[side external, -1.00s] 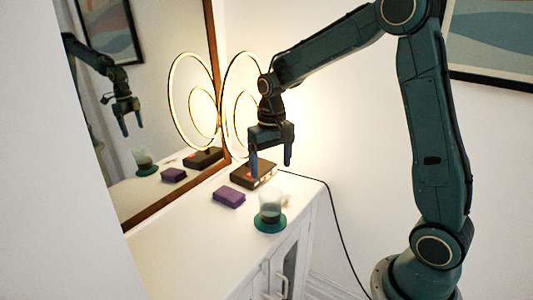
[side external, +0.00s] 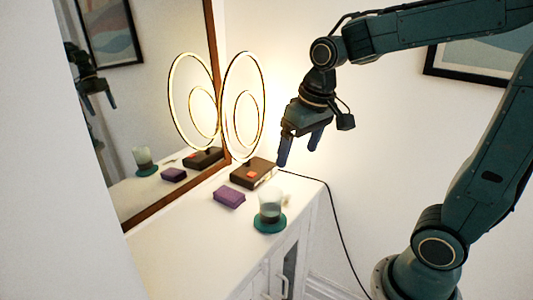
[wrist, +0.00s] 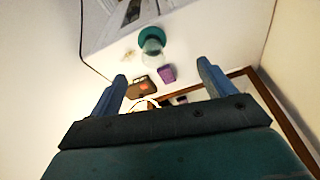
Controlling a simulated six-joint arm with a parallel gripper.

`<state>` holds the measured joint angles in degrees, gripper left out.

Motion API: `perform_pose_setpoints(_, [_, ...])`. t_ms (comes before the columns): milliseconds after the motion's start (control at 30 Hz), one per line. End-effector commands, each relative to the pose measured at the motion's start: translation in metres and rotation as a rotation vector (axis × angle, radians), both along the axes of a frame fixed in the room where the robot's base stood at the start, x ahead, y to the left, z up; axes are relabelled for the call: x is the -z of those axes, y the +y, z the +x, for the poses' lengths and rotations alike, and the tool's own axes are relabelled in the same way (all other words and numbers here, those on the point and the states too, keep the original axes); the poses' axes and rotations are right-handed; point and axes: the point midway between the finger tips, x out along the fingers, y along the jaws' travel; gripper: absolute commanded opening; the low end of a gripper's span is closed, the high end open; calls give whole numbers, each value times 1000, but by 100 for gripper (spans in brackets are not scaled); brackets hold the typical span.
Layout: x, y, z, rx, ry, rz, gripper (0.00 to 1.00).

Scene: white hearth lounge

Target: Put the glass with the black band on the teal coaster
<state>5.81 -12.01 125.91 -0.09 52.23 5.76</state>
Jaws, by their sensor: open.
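The glass (side external: 270,203) stands upright on the teal coaster (side external: 270,226) near the front edge of the white cabinet. Its dark band is hard to make out at this size. In the wrist view the glass (wrist: 152,46) also shows over the teal coaster (wrist: 150,34). My gripper (side external: 298,152) is open and empty, up above the back right of the cabinet and well clear of the glass. Its two fingers (wrist: 160,88) show spread apart in the wrist view, with nothing between them.
A purple block (side external: 229,197) lies left of the glass on the cabinet top (side external: 190,245). A dark box (side external: 252,173) sits behind, by a glowing ring lamp (side external: 243,105). A wood-framed mirror (side external: 150,100) stands along the back. The cabinet's front left is clear.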

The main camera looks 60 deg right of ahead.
Motion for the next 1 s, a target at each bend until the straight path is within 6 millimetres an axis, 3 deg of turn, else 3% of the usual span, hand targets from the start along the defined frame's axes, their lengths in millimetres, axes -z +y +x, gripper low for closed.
perform_pose_setpoints(233, [-16, 15, -48, -76, -99, -19, 82])
perform_pose_setpoints(533, [-18, 27, -98, -160, -204, -40, 82])
perform_pose_setpoints(733, [-15, 29, -115, -188, -241, -47, 82])
perform_pose_setpoints(1000, [-14, 30, -118, -195, -247, -49, 82])
